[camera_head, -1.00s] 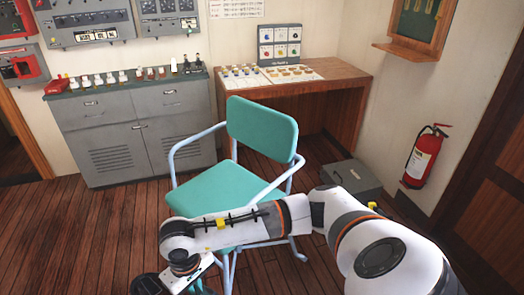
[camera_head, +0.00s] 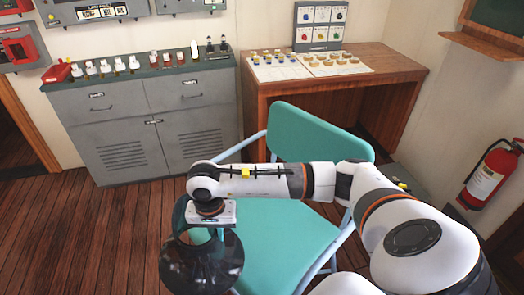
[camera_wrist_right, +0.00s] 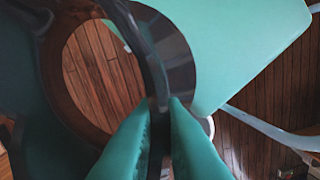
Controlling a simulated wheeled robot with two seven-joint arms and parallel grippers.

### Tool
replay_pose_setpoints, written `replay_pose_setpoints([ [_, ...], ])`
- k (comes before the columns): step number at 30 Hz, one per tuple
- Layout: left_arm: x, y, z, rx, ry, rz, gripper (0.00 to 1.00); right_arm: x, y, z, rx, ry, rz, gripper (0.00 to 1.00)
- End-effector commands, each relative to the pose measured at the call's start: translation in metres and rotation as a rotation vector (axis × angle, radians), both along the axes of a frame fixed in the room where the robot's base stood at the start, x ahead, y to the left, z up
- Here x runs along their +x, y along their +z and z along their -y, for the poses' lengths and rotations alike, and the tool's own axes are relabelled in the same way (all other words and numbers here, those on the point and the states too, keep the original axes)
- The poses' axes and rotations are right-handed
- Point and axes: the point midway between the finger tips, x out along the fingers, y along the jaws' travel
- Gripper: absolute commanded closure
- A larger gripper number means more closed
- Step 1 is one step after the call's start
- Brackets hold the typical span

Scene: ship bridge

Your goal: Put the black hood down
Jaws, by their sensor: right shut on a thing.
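The black hood (camera_head: 200,265) is a dark, glossy, flared piece hanging below my right wrist in the head view. My right gripper (camera_head: 214,233) is shut on it, mostly hidden under the wrist. In the right wrist view, the teal fingers (camera_wrist_right: 162,115) pinch the hood's thin wall (camera_wrist_right: 150,50). The hood's round opening shows the wooden floor through it. The hood is in the air at the left front of the green chair's seat (camera_head: 280,245). My left gripper is out of view.
The chair's backrest (camera_head: 315,135) stands before a wooden desk (camera_head: 390,75) bearing sheets with several small pieces. A fire extinguisher (camera_head: 490,175) hangs at the right. Floor is clear at left.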

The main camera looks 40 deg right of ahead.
Motion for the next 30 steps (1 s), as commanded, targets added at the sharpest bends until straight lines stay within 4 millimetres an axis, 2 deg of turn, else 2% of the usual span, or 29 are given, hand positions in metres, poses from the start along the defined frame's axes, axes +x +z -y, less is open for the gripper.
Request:
replay_pose_setpoints([
  [1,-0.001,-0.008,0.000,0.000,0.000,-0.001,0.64,0.006,-0.002,0.005,-0.001,-0.109,0.003,1.00],
  [15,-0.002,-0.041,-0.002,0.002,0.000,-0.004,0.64,0.044,0.002,0.051,-0.006,-1.211,-0.023,1.00],
  [30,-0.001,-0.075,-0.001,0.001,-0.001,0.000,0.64,0.072,0.013,0.097,0.018,-2.329,-0.057,1.00],
])
